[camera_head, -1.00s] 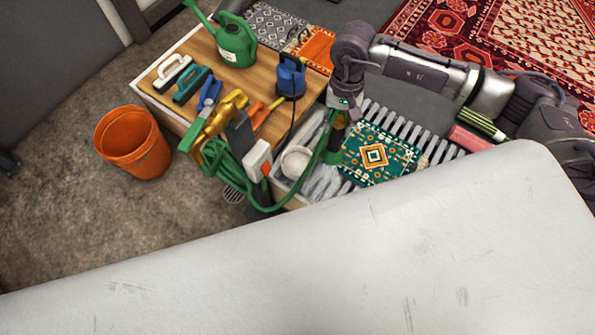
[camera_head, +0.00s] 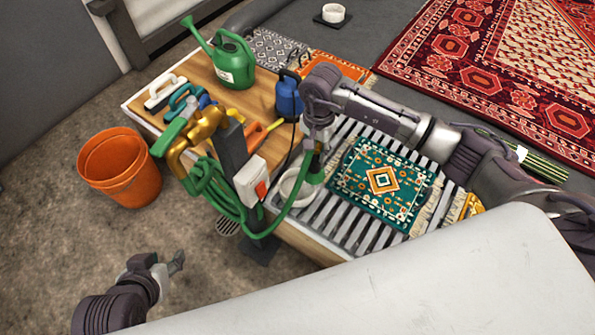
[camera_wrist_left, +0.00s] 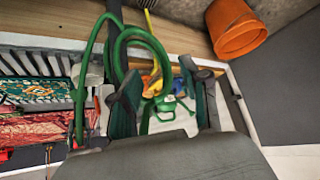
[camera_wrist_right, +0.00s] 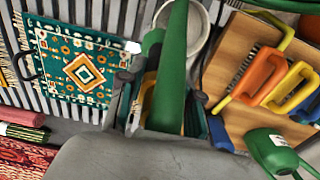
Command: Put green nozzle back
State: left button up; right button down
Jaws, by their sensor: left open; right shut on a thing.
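The green nozzle (camera_head: 314,176) hangs in my right gripper (camera_head: 317,158), over the slatted rack near a white ring-shaped cup (camera_head: 297,187). In the right wrist view the nozzle (camera_wrist_right: 172,85) lies between the fingers and partly covers the cup (camera_wrist_right: 190,25). Its green hose (camera_head: 277,222) loops down and left to a coil (camera_head: 207,186) on a dark post (camera_head: 232,150). My left gripper (camera_head: 174,263) is open and empty, low over the floor in front of the post. The nozzle's tip is not clearly visible.
A white box with a red switch (camera_head: 252,180) is on the post. The wooden bench (camera_head: 236,96) holds brushes, a green watering can (camera_head: 230,62) and a blue pump (camera_head: 289,95). A teal rug (camera_head: 383,181) lies on the rack. An orange bucket (camera_head: 120,167) stands left.

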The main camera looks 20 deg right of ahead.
pick_arm(q)
jog(key=w+d+r+t+h+b, duration=0.1)
jog(key=w+d+r+t, duration=0.2)
jog(key=w+r+t, duration=0.2)
jog(key=shift+w+r+t+h+b, duration=0.35)
jog(key=shift+w+r, duration=0.35)
jog(key=shift+w, duration=0.35)
pick_arm(e)
jog(key=a+f, duration=0.4)
jog(key=f, duration=0.2)
jog(key=shift+w+a+f, duration=0.3)
jog(key=shift+f, duration=0.1)
pick_arm(q)
jog(key=shift+w+r, duration=0.1)
pick_arm(e)
jog(key=shift+f, duration=0.1)
jog(key=c, duration=0.8)
grip_release()
pick_arm(q)
jog(key=shift+w+r, duration=0.15)
jog(key=shift+r, duration=0.15)
